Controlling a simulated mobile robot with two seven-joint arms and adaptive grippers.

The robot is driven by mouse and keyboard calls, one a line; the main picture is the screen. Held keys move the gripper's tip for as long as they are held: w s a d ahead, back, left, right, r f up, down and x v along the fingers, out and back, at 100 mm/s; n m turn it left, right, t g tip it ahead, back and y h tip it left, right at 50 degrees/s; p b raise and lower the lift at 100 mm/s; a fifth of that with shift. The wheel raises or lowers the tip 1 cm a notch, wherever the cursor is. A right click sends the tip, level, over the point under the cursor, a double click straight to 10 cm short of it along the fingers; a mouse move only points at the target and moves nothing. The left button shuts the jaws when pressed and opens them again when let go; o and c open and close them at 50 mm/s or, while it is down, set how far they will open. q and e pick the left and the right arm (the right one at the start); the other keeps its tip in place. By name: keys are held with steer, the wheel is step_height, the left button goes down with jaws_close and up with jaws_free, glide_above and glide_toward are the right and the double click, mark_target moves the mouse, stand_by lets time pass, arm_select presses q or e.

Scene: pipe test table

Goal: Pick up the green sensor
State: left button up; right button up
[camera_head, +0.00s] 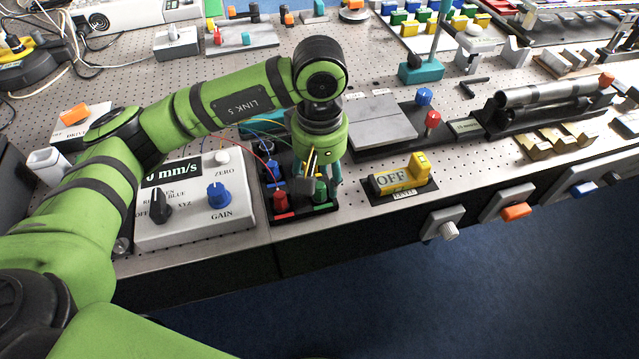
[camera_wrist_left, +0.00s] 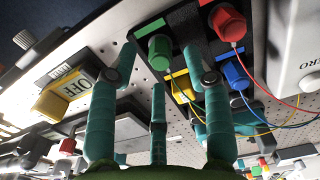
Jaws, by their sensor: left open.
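The green sensor (camera_head: 320,191) is a short green cylinder on a black board near the table's front edge. In the left wrist view, the green sensor (camera_wrist_left: 159,50) shows between the tips of two spread teal fingers. My left gripper (camera_head: 317,176) points down over the board and is open and empty. In the left wrist view, its fingers (camera_wrist_left: 159,62) frame the green sensor from both sides, with a third finger below. I see no clear contact; the exact gap cannot be told. My right gripper is not in view.
Red (camera_head: 281,201), blue (camera_head: 273,170) and yellow (camera_wrist_left: 183,88) sensors with thin wires share the black board (camera_wrist_left: 203,52). A control box (camera_head: 190,236) stands to its left. A yellow OFF lever block (camera_head: 398,179) stands to its right.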

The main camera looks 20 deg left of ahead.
mark_target(319, 185)
arm_select(q)
step_height(319, 185, down, 2)
steer(key=shift+f+p, duration=0.2)
steer(key=shift+p, duration=0.15)
steer(key=shift+w+f, duration=0.15)
steer(key=shift+f, duration=0.35)
steer(key=shift+c, duration=0.8)
jaws_close()
steer(key=shift+r+b, duration=0.3)
steer(key=shift+r, duration=0.15)
steer(key=r, duration=0.1)
steer(key=r+b, duration=0.1)
steer(key=s+r+b, duration=0.1)
steer(key=shift+d+r, duration=0.25)
steer(key=shift+r, duration=0.05)
steer(key=s+d+r+b, duration=0.2)
steer(key=s+d+r, duration=0.2)
steer(key=s, duration=0.5)
steer(key=shift+s+d+r, duration=0.15)
steer(key=shift+s+r, duration=0.2)
steer(key=shift+r, duration=0.95)
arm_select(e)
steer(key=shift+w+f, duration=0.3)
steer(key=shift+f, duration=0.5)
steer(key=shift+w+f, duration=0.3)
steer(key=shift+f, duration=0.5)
